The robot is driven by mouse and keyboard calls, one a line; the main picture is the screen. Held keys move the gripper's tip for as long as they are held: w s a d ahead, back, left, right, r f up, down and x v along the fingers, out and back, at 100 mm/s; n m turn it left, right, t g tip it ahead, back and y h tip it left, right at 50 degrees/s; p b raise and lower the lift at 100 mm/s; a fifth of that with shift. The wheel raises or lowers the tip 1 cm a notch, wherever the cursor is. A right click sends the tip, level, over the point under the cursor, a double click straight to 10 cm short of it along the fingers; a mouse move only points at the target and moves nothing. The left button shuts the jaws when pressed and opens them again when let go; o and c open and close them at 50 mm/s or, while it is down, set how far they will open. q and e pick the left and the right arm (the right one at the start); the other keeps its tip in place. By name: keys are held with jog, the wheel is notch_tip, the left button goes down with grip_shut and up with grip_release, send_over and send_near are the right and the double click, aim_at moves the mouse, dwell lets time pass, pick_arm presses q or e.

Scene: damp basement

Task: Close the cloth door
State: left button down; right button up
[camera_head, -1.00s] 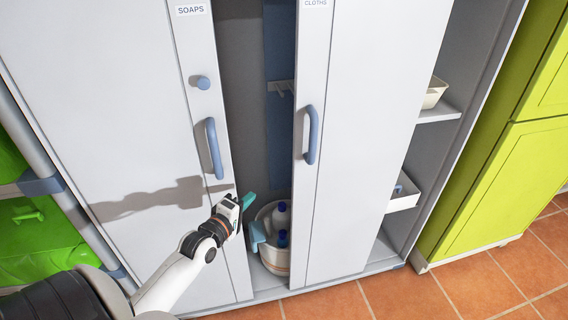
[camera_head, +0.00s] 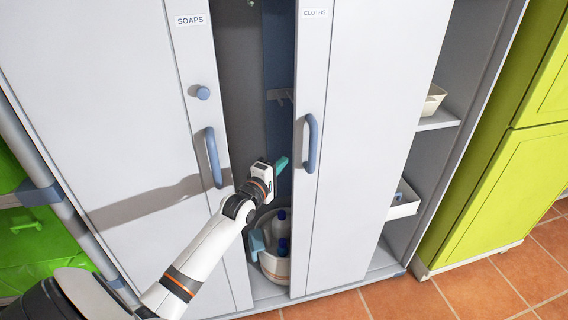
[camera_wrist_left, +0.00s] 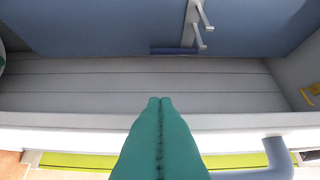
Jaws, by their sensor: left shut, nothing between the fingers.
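The cloth door (camera_head: 365,130) is a tall pale grey panel labelled CLOTHS, with a vertical blue handle (camera_head: 312,143) near its left edge. An open gap lies to its left and open shelves show to its right. My left gripper (camera_head: 281,164) has teal fingers, shut and empty, at the gap just left of the handle. In the left wrist view the shut fingers (camera_wrist_left: 160,102) point across a pale edge, and the blue handle (camera_wrist_left: 276,160) is at lower right, apart from them. My right gripper is not in view.
The SOAPS door (camera_head: 110,120) with a blue knob and handle stands left of the gap. A bucket with bottles (camera_head: 272,262) sits low inside the gap. White bins (camera_head: 403,203) are on the right shelves. A lime cabinet (camera_head: 490,190) stands at far right.

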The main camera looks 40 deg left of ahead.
pick_arm(q)
jog(key=shift+w+d, duration=0.4)
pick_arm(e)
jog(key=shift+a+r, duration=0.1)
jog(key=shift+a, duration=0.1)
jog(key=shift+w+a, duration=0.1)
